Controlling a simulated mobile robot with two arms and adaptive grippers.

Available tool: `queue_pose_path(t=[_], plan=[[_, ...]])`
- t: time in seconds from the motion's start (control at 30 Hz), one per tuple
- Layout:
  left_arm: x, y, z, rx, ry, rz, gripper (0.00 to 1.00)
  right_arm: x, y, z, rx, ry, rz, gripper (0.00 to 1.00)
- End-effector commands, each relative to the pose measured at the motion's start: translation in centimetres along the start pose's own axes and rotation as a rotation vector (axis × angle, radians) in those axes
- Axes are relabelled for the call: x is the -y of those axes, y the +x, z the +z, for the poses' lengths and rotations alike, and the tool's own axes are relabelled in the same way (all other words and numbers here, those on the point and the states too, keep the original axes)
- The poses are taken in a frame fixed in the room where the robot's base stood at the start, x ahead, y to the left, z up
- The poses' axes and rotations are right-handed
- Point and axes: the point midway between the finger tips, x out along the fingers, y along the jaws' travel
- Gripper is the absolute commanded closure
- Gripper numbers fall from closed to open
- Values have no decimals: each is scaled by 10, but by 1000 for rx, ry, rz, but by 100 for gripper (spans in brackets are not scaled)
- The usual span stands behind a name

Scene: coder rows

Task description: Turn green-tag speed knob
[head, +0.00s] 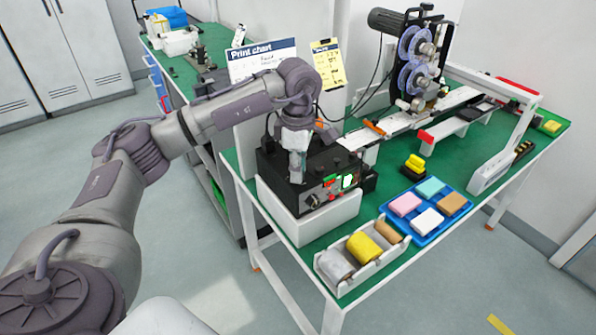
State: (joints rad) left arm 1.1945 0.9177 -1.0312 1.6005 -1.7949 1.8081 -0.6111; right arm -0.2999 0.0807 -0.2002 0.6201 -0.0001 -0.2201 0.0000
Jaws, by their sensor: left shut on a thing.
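A black control box (325,170) sits in a white housing (305,225) at the near left corner of the green bench. Its front panel carries a dark round knob (312,200), red marks (330,183) and a green-edged white patch (348,181). I cannot tell which knob bears the green tag. My left gripper (297,176) points down at the left part of the box, close to the panel's upper left. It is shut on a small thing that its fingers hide. My right gripper is out of view.
A blue tray (426,237) with several coloured blocks and a white bin of rolls (328,268) stand to the right and front. A reel machine (415,65) stands behind. A print chart (263,60) stands upright behind my left arm.

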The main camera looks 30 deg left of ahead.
Motion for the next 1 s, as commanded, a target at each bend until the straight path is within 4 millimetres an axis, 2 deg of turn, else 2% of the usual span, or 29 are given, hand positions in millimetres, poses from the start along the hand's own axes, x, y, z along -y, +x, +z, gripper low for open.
queue_pose_path(t=[0.3, 0.8, 0.83, 0.97, 1.0], plan=[[-2, -2, 0, 4, 101, 8, 100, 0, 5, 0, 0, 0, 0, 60], [-2, -3, 0, 3, 118, 8, 100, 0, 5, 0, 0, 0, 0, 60], [-2, -3, 0, 3, 118, 8, 71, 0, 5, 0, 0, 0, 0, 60], [-1, -2, 0, 2, 118, 6, 49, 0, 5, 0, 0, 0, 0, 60], [-1, -2, 0, 2, 118, 5, 49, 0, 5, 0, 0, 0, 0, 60]])
